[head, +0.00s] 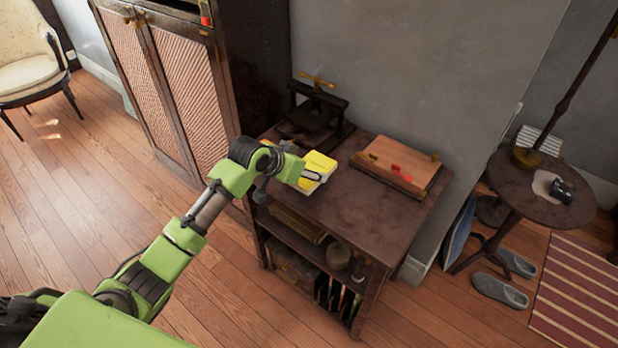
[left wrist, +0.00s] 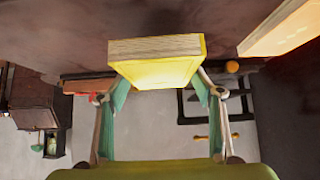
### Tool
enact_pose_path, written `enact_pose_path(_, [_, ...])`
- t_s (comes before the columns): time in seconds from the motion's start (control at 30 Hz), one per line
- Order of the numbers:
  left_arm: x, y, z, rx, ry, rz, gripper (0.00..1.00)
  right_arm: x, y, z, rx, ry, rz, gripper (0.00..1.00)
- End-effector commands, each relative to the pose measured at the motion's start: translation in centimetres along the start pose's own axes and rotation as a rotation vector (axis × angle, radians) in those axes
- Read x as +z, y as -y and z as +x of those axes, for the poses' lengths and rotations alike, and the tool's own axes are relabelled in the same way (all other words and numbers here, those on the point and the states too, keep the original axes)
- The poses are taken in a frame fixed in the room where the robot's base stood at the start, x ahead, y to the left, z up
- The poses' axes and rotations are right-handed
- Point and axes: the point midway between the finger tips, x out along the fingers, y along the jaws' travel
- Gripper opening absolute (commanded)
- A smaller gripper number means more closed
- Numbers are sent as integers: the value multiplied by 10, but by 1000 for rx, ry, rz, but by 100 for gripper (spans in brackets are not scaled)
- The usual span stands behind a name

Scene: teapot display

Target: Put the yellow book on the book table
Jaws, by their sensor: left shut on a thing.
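The yellow book (head: 320,161) is at the left part of the dark wooden book table (head: 345,207), over its top. My left gripper (head: 306,178) reaches in from the left and is shut on the book. In the left wrist view the yellow book (left wrist: 160,70) sits between the two fingers (left wrist: 158,92), its yellow cover and pale page edges showing. I cannot tell whether the book touches the tabletop. My right gripper is not in view.
A dark press (head: 318,110) stands at the back of the table and a slanted wooden board (head: 402,160) with a red thing lies at the back right. The front right tabletop is clear. A tall cabinet (head: 185,90) stands left, a round table (head: 540,190) right.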

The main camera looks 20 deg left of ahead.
Motion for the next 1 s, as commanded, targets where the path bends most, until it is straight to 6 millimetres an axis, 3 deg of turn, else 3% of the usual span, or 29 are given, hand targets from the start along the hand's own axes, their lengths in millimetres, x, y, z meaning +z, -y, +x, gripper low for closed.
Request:
enact_pose_path(0.23, [2, 3, 22, 1, -1, -1, 6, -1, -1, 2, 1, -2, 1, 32])
enact_pose_path(0.4, [20, 3, 38, 1, 1, -2, 6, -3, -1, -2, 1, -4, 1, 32])
enact_pose_path(0.83, [26, 3, 44, 0, -1, 0, 6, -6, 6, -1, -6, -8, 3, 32])
enact_pose_path(0.87, [26, 3, 44, 0, 0, 0, 65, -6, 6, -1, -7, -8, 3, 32])
enact_pose_path(0.9, [26, 3, 44, 0, 0, 0, 76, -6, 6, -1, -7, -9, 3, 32])
enact_pose_path(1.0, [26, 3, 44, 0, 0, 0, 77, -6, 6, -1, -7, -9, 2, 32])
